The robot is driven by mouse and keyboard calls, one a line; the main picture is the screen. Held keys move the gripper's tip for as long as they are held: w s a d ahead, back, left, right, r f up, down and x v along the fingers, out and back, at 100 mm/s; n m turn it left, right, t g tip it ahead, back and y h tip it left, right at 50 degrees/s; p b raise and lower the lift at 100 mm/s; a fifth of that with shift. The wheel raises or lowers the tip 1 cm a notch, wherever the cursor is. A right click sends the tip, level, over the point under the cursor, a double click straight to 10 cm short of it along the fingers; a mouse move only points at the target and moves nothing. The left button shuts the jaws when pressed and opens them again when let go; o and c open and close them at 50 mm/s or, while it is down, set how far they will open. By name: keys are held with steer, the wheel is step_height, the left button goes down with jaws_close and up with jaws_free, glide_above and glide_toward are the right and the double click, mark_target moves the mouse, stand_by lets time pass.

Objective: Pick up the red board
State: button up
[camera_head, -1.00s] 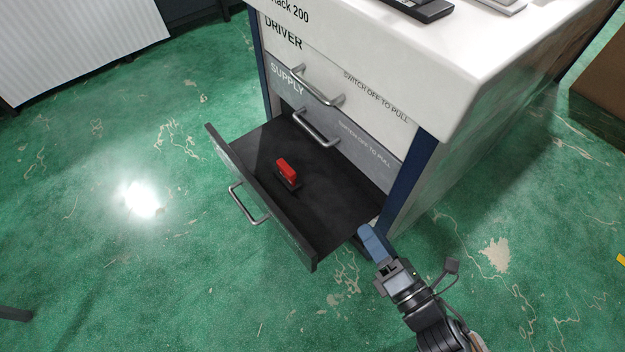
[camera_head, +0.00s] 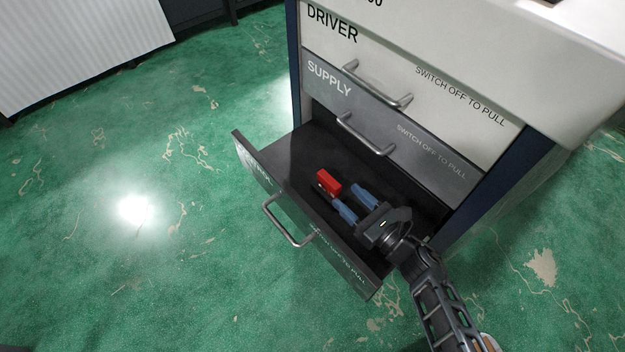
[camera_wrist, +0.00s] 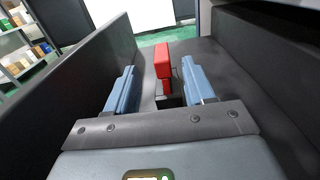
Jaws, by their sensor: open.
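The red board (camera_head: 328,183) is a small upright red block on a dark base. It sits inside the open bottom drawer (camera_head: 290,155), on the dark drawer floor. My gripper (camera_head: 348,195) is open and low inside the drawer, its two blue fingers pointing at the board. In the head view the board is just beyond the fingertips. In the wrist view the red board (camera_wrist: 162,62) shows between the fingers of my gripper (camera_wrist: 157,68), closer to the right one. I see no clear contact, and the board's lower part is partly hidden there.
The drawer's front panel with its handle (camera_head: 287,222) stands on one side of my gripper. The closed SUPPLY drawer (camera_head: 380,125) and DRIVER drawer (camera_head: 420,75) rise above the other side. The green floor (camera_head: 110,260) to the left is clear.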

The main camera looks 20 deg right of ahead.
mark_target(329, 178)
steer(key=b+x, duration=0.1)
steer(key=x, duration=0.7)
steer(key=shift+w+f+b, duration=0.1)
steer(key=shift+f+b, duration=0.1)
steer(key=shift+b, duration=0.2)
steer(key=shift+c, duration=0.2)
steer(key=shift+d, duration=0.1)
jaws_close()
